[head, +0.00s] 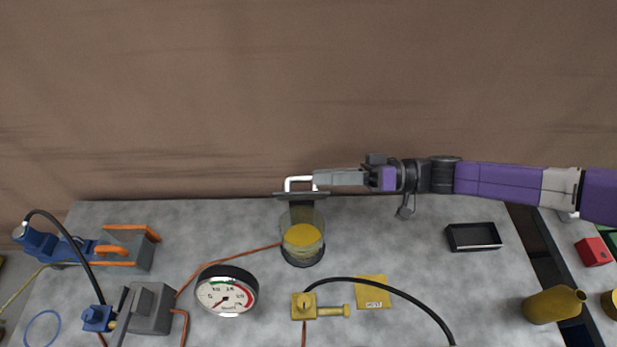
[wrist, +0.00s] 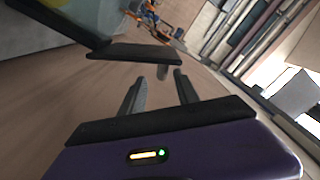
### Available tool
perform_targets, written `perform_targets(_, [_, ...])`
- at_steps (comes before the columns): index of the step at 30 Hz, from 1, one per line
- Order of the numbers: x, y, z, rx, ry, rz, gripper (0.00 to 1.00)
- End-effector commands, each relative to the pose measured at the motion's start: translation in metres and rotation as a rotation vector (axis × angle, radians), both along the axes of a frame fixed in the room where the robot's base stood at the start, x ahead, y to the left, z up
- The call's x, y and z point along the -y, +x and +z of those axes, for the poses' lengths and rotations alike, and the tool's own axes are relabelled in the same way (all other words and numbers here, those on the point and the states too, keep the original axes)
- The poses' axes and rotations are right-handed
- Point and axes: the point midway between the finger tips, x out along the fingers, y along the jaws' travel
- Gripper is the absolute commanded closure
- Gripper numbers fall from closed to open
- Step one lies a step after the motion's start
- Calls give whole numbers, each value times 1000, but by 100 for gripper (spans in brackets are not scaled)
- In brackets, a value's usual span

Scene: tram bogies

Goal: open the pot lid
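The pot (head: 303,255) is a see-through cylinder with a dark base and yellow inside, at the table's back middle. Its dark lid (head: 282,194) shows nearly edge-on at the pot's far side, swung up, and the yellow inside is in view. A pale bracket handle (head: 298,180) stands out from the lid's far face. My gripper (head: 318,178) comes from the right, with its tip at the handle's right end. In the wrist view its two fingers (wrist: 160,82) are apart, with the dark lid plate (wrist: 135,52) just beyond them. Whether they touch the handle is unclear.
A pressure gauge (head: 227,291), a yellow valve (head: 318,309) with a black hose, and a yellow note (head: 373,291) lie in front. A black tray (head: 473,237) is to the right. Blue-orange tools (head: 105,249) are at left. Bare table lies between pot and tray.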

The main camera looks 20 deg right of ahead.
Motion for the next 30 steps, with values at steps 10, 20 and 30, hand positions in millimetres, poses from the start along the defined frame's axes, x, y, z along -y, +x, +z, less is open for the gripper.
perform_targets(10, [27,-9,0,1,-2,0,62])
perform_targets(20, [26,-9,0,1,-1,-1,62])
perform_targets(30, [26,-8,25,1,-1,-1,62])
